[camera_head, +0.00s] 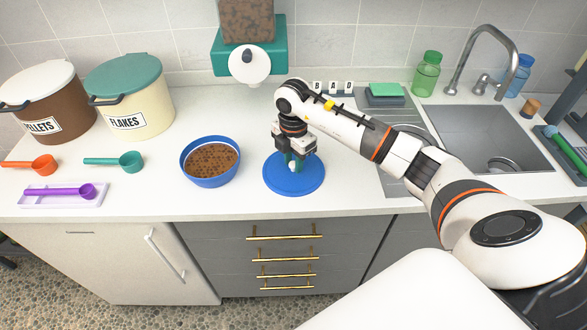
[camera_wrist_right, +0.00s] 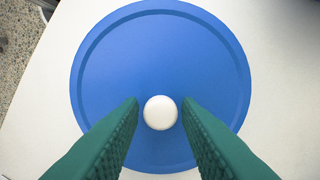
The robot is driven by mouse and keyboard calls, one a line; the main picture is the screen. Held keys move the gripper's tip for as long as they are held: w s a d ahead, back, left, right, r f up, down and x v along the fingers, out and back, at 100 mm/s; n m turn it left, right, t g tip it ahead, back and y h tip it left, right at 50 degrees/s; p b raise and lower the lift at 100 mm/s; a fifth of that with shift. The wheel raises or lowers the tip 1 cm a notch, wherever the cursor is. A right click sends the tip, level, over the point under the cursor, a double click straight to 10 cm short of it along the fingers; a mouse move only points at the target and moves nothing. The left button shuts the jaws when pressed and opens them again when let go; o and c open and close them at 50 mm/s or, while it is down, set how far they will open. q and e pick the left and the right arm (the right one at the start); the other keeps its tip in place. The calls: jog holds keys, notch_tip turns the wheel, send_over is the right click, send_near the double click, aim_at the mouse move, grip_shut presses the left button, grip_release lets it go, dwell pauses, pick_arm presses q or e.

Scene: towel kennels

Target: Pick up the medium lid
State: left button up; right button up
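A round blue lid (camera_head: 294,183) with a white knob lies flat on the counter, right of the blue bowl. In the right wrist view the lid (camera_wrist_right: 160,65) fills the middle, with its white knob (camera_wrist_right: 160,112) near its lower part. My right gripper (camera_head: 293,164) is over the lid, pointing down. Its green fingers (camera_wrist_right: 160,112) are open on either side of the knob, with a gap showing at each side. My left gripper is not in view.
A blue bowl (camera_head: 210,161) of brown pellets stands left of the lid. Scoops and two lidded bins, brown (camera_head: 50,105) and cream (camera_head: 135,105), are farther left. A sink (camera_head: 490,135) is at the right. The counter in front of the lid is narrow.

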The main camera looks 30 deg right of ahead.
grip_shut()
